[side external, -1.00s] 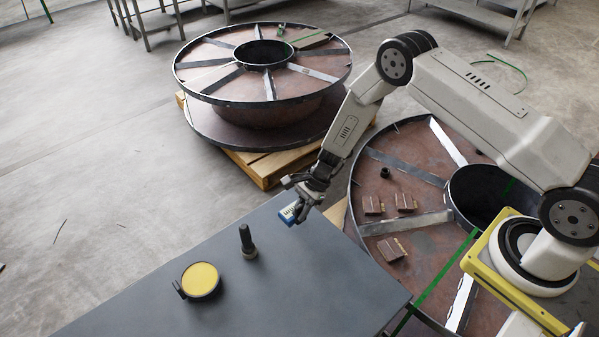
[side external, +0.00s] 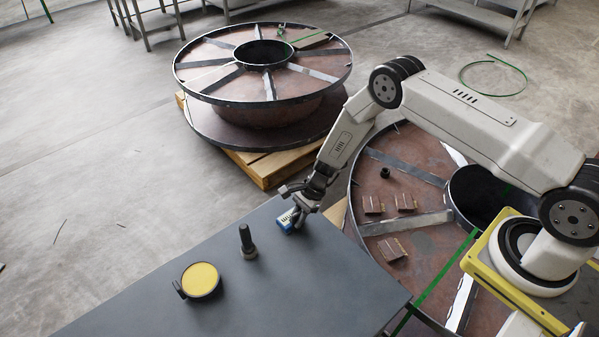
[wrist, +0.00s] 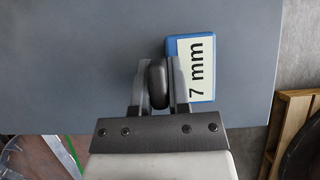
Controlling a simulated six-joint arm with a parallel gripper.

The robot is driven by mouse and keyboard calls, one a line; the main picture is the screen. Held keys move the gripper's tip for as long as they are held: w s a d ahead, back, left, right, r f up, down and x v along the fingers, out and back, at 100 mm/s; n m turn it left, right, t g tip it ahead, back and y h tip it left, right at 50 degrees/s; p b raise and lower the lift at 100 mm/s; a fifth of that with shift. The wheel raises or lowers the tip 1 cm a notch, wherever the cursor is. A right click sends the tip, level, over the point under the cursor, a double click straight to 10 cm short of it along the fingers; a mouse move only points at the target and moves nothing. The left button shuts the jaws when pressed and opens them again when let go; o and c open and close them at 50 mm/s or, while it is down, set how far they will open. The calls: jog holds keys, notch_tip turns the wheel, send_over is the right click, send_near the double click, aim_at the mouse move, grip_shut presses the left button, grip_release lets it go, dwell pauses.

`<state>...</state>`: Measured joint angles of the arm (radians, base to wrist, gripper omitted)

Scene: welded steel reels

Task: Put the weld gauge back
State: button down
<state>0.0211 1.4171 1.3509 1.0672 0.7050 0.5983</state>
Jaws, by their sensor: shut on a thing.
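The weld gauge (side external: 286,219) is a small blue block with a white label. In the wrist view the weld gauge (wrist: 200,72) shows the label "7 mm" and sits at the fingertips, to the right of the jaws' middle. My gripper (side external: 297,214) is shut on it at the far right part of the grey table (side external: 200,255). The gauge is at or just above the table top; I cannot tell whether it touches. In the wrist view my gripper (wrist: 158,85) has a dark rounded piece between its fingers, and part of the gauge is hidden behind a finger.
A dark upright cylinder (side external: 247,243) and a round yellow-faced item (side external: 200,280) with a dark rim stand on the table, left of my gripper. A steel reel (side external: 400,165) with several small brown blocks lies to the right. Another reel (side external: 262,90) sits behind on a pallet.

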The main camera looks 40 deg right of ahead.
dwell(0.3)
jog(key=c, duration=0.6)
grip_release()
jog(key=shift+f, duration=0.1)
jog(key=shift+r, duration=0.2)
jog(key=v, duration=1.2)
jog(key=shift+r, duration=0.1)
